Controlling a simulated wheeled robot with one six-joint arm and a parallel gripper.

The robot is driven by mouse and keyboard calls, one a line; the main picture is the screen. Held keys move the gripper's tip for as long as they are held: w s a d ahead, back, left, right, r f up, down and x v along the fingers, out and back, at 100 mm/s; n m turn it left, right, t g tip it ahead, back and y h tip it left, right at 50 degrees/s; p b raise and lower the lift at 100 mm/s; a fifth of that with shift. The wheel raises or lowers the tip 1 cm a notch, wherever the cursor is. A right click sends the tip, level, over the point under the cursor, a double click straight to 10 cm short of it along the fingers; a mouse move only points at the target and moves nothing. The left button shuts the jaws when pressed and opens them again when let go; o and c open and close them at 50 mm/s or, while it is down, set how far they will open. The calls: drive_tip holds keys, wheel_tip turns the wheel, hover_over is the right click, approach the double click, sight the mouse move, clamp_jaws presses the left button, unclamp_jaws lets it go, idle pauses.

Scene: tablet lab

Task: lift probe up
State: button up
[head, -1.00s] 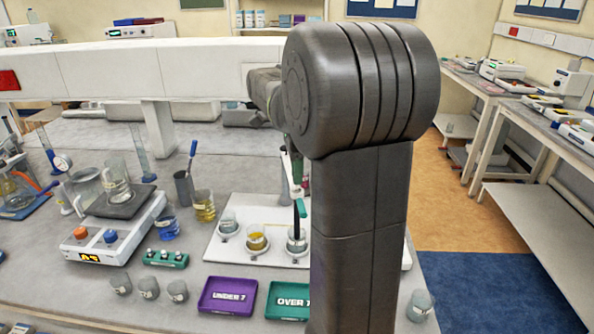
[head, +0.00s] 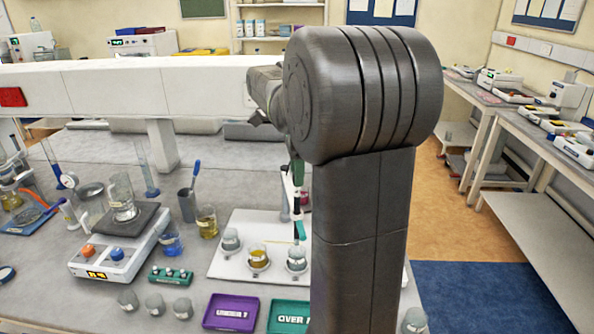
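The probe (head: 299,230), a slim piece with a teal handle, hangs upright over the right beaker (head: 297,257) on the white tray (head: 228,263). Its lower end is near the beaker's rim; the small size hides whether the tip is clear. My gripper (head: 300,200) is directly above the probe and seems shut on its upper part, with the fingers partly hidden behind my arm. A beaker of yellow liquid (head: 259,257) and a clear beaker (head: 231,240) stand to the left on the same tray.
A purple tray (head: 231,312) and a green tray (head: 288,318) lie in front. A hotplate (head: 118,254), a green rack (head: 171,274) and several beakers stand to the left. A white shelf beam (head: 120,88) crosses behind. My arm hides the area at right.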

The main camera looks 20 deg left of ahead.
drive_tip(key=shift+f, duration=0.15)
wheel_tip(320, 180, up, 14)
idle(0.6)
drive_tip(key=shift+f, duration=0.1)
wheel_tip(320, 180, down, 14)
drive_tip(key=shift+f, duration=0.25)
drive_tip(key=shift+f+b, duration=0.35)
drive_tip(key=shift+b, duration=0.2)
idle(0.4)
